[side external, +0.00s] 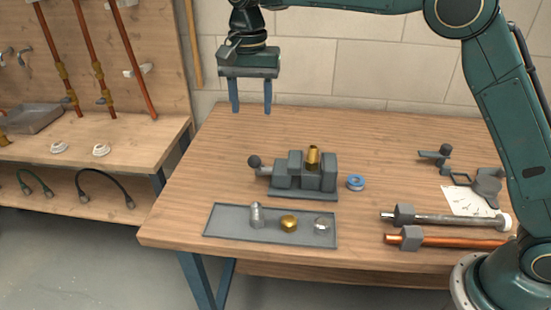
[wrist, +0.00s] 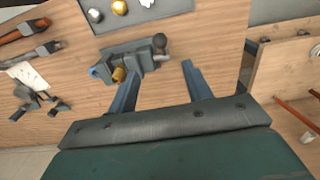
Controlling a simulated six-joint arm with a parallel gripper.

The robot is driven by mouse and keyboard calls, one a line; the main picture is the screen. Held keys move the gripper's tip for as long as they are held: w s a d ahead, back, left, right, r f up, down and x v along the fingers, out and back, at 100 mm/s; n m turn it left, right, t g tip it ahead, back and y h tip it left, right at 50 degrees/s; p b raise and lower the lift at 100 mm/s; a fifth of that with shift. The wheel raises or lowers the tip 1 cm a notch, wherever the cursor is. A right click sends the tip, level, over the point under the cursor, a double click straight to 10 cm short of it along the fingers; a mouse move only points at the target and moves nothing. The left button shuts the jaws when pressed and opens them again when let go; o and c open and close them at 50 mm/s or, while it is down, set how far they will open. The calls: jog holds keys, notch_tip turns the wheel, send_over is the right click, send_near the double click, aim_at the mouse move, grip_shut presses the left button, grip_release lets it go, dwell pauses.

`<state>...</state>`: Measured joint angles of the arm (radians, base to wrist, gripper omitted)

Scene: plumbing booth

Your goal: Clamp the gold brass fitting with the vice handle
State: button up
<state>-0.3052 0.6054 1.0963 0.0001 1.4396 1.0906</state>
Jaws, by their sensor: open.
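The grey vice (side external: 302,173) stands on the wooden table. The gold brass fitting (side external: 313,157) stands upright at the vice's jaws; I cannot tell whether the jaws touch it. The vice handle (side external: 255,163), with a dark round knob, points left. My gripper (side external: 251,108) is open and empty, above and behind the vice to its left, fingers pointing down. In the wrist view the vice (wrist: 130,60), the fitting (wrist: 118,74) and the handle knob (wrist: 160,41) lie beyond my open fingers (wrist: 158,80). Nothing is between the fingers.
A grey tray (side external: 217,222) with a silver piece, a gold piece and a clear-looking piece lies in front of the vice. A blue tape roll (side external: 355,183) sits right of it. Pipes (side external: 440,219) and tools (side external: 440,153) lie at right. The table's left part is clear.

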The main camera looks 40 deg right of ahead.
aim_at(254, 156)
jog(key=shift+f, duration=0.1)
notch_tip(254, 156, down, 14)
jog(key=shift+r, duration=0.2)
dwell(0.7)
grip_shut()
